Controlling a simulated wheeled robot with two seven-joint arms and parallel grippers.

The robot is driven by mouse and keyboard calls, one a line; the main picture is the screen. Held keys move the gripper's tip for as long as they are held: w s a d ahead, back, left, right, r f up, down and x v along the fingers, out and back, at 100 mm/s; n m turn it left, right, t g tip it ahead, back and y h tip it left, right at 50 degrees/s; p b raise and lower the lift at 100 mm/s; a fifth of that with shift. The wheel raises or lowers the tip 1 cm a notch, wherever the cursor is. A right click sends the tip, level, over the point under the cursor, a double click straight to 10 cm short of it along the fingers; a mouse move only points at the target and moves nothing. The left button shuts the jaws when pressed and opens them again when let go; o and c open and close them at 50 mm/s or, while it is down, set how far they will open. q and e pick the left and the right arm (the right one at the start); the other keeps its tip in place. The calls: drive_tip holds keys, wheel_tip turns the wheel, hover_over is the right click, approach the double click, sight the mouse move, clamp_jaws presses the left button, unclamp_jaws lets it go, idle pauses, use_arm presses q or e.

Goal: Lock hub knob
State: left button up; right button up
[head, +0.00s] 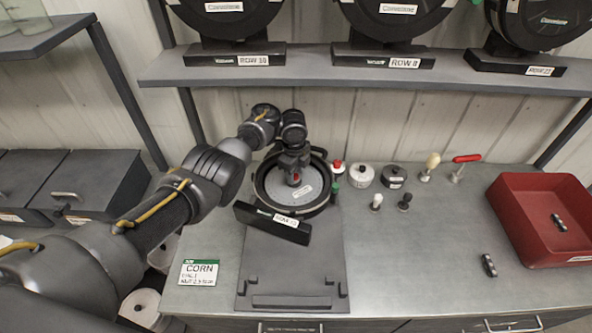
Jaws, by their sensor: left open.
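The seed meter (263,199) is a round black housing with a grey disc (311,196) inside, standing on a dark base plate (293,262) on the bench. A red hub knob (295,179) shows at the disc's middle. My left gripper (295,172) is over the hub, pointing down, with its fingers around or just above the red knob; the exact contact is hidden. It is open. A black bar labelled as a row (272,222) sits at the meter's front. My right gripper is not in view.
Small parts stand right of the meter: a red-topped piece (338,167), a white canister (361,176), a black canister (394,177) and several knobs. A red tray (511,214) is at the right. A CORN card (199,272) lies front left. The front right bench is mostly clear.

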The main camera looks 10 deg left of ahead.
use_arm(q)
drive_tip(key=r, duration=0.7)
drive_tip(key=shift+s+a+r, duration=0.1)
drive_tip(key=shift+s+r, duration=0.1)
drive_tip(key=shift+r, duration=0.05)
